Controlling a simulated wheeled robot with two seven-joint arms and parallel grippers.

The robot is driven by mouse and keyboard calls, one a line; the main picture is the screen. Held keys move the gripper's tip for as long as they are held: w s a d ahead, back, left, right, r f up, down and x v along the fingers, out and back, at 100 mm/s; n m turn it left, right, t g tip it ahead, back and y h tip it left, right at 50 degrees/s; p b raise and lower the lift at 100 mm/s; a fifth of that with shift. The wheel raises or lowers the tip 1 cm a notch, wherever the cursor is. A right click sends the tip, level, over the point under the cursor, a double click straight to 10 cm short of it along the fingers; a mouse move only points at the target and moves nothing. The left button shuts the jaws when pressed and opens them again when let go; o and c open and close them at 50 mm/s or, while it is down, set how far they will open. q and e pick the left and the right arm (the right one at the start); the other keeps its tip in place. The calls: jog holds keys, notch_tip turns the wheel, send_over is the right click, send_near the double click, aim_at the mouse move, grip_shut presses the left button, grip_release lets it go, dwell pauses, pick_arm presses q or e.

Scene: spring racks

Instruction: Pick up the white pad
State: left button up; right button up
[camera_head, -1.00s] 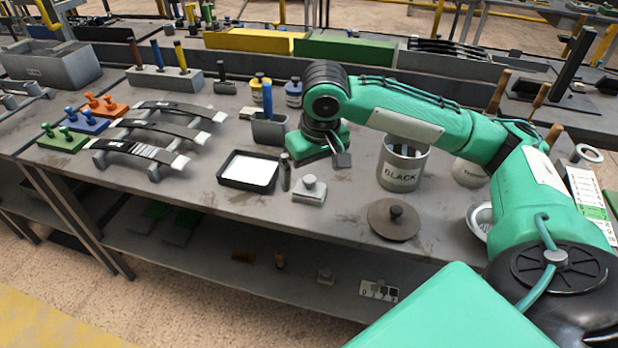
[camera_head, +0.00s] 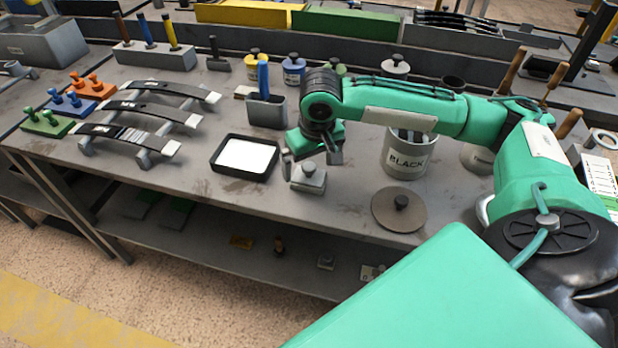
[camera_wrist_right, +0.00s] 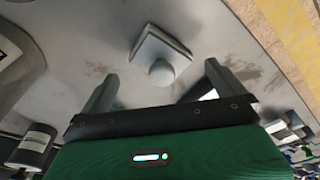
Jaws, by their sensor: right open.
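The white pad (camera_head: 307,180) is a pale square block with a round grey knob on top. It sits flat on the grey bench near the front edge. In the right wrist view the pad (camera_wrist_right: 160,48) lies beyond the open fingers, and its knob appears between them. My right gripper (camera_head: 312,160) is open and empty, just above and behind the pad; I cannot tell whether a finger touches it. The gripper also shows in the wrist view (camera_wrist_right: 161,76). My left gripper is not in view.
A black tray with a white sheet (camera_head: 244,157) stands close left of the pad. A round lid with a knob (camera_head: 399,211) and a can marked BLACK (camera_head: 408,158) stand to the right. A grey holder (camera_head: 266,111) is behind. Curved spring racks (camera_head: 130,135) are farther left.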

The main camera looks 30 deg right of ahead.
aim_at(310, 166)
jog(key=f, duration=0.2)
jog(key=w+f, duration=0.1)
jog(key=shift+f, duration=0.8)
jog(key=c, duration=0.7)
jog(key=shift+c, duration=0.2)
jog(key=shift+r, duration=0.15)
